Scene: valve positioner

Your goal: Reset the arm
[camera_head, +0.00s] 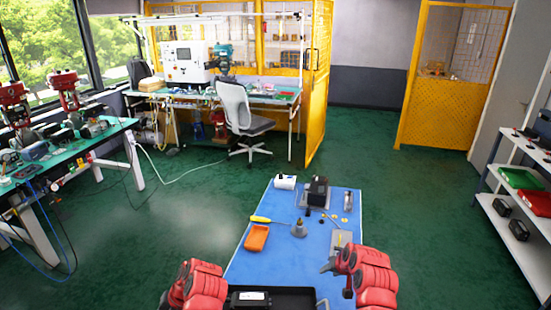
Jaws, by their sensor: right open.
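A blue-topped bench (262,262) stands in front of me. On it are a black boxy device (317,191), a grey conical metal part (298,229), a yellow-handled screwdriver (262,219) and a grey plate (341,240). I cannot tell which of these, if any, is the valve positioner. My right gripper (337,279) is open and empty at the bench's near right edge, beside the grey plate. My left arm's red links show at the bottom left of the bench; its gripper cannot be made out.
An orange tray (256,238), a white box (285,182) and small brass parts lie on the bench. A black case (268,298) is at its near edge. A shelf rack (505,213) stands right, a green-topped table (75,147) left. Green floor is free around.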

